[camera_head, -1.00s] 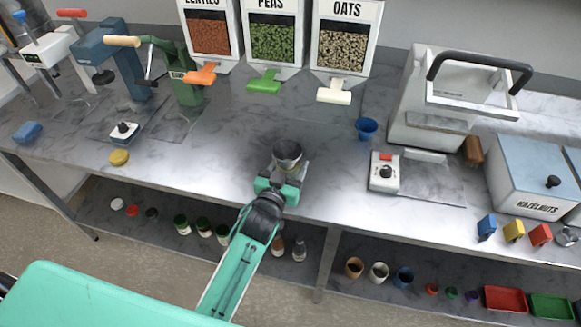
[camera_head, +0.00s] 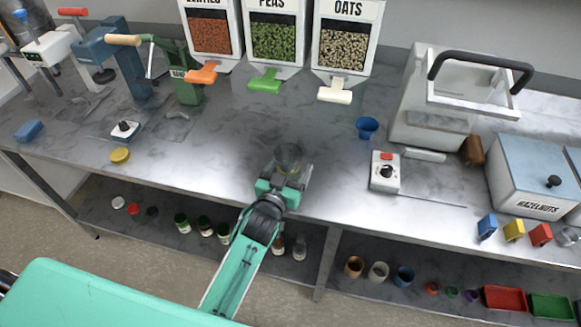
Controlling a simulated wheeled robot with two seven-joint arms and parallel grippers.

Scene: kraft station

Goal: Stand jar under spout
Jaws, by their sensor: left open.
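A clear glass jar (camera_head: 289,157) stands on the counter near its front edge, in the middle of the head view. My left gripper (camera_head: 288,174) is open at the near side of the jar, its fingers close around or beside the jar's lower part; whether they touch cannot be told. Three dispensers stand at the back: lentils with an orange spout (camera_head: 202,75), peas with a green spout (camera_head: 264,82) and oats with a white spout (camera_head: 334,94). The counter under these spouts is bare. My right gripper is not in view.
A blue funnel (camera_head: 367,128), a scale-like box with a red button (camera_head: 385,172) and a large grey machine (camera_head: 432,100) stand right. A yellow lid (camera_head: 120,155) lies left. Several jars and cups stand on the lower shelf (camera_head: 170,222). The counter between jar and dispensers is clear.

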